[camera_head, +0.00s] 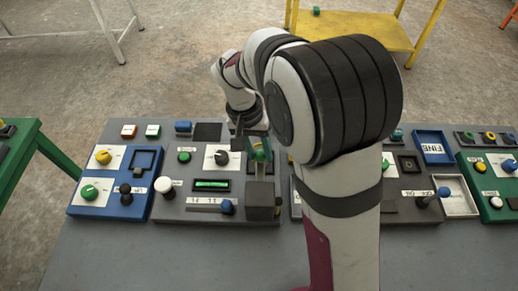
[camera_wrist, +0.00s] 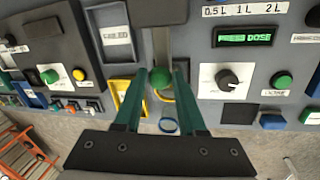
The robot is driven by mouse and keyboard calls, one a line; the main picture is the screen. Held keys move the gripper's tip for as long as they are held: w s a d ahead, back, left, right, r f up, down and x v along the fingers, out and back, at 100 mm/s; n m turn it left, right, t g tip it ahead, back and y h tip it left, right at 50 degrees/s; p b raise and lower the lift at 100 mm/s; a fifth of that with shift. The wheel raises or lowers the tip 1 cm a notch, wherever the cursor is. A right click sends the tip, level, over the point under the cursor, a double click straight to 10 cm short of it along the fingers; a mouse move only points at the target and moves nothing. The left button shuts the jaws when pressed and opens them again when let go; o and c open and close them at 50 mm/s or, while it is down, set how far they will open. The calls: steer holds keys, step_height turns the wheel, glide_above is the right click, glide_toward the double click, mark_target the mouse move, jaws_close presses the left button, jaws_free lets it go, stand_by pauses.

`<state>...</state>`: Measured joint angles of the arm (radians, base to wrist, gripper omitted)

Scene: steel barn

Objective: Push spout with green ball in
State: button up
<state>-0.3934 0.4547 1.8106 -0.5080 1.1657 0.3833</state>
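The green ball (camera_wrist: 162,78) sits at the end of a grey bar, the spout (camera_wrist: 160,46), which runs out from a dark block (camera_wrist: 157,12) in the wrist view. My gripper (camera_wrist: 161,74) has its two teal fingers on either side of the ball, with what looks like a small gap to each. It looks open around the ball; contact cannot be made out clearly.
A PRESS DOSE display (camera_wrist: 245,38) and a black knob (camera_wrist: 228,79) are right of the spout. A blue panel (camera_head: 108,200) stands left; a yellow table (camera_head: 352,24) is behind.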

jaws_close()
